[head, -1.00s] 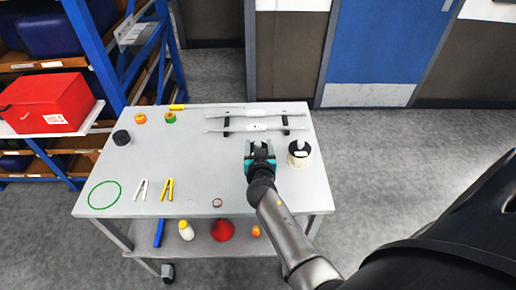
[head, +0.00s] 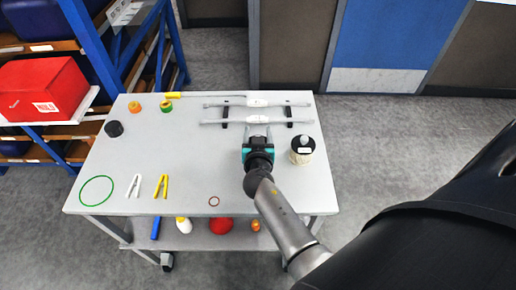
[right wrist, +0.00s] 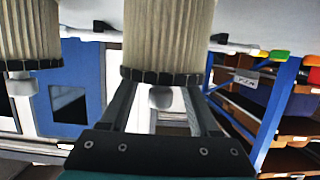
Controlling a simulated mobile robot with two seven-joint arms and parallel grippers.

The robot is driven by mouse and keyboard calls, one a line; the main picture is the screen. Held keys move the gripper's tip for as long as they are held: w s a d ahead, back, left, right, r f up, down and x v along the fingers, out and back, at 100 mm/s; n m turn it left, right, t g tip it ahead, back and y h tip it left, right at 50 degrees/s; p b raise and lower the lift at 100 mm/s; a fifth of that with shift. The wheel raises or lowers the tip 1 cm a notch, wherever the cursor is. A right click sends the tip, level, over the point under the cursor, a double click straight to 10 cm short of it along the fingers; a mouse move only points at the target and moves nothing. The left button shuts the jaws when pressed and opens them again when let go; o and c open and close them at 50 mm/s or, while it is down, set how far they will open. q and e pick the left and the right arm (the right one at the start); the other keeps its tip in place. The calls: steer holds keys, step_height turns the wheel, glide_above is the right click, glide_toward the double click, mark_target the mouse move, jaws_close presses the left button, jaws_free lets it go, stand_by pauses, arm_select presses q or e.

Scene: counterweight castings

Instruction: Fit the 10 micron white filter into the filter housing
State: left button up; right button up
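In the right wrist view, which shows the scene upside down, a cream-white pleated filter (right wrist: 168,35) with a black end cap and a pale knob stands before my fingers. My right gripper (right wrist: 160,92) is open, its fingers on either side of the knob with gaps showing. In the head view my right gripper (head: 257,132) is over the table and hides this filter. A second pleated filter (right wrist: 28,32) also shows in the wrist view; in the head view it is the black-capped filter (head: 302,157) to the right. I cannot read micron marks or identify a housing. My left gripper is out of view.
The grey table (head: 190,160) holds two long grey tools (head: 256,122) on black rests behind my gripper. A black puck (head: 114,128), orange and green rolls, clips and a green ring (head: 97,177) lie left. The table's middle-left is clear. A lower shelf holds small items.

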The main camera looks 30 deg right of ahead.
jaws_close()
steer(key=shift+r, duration=0.15)
stand_by(0.6)
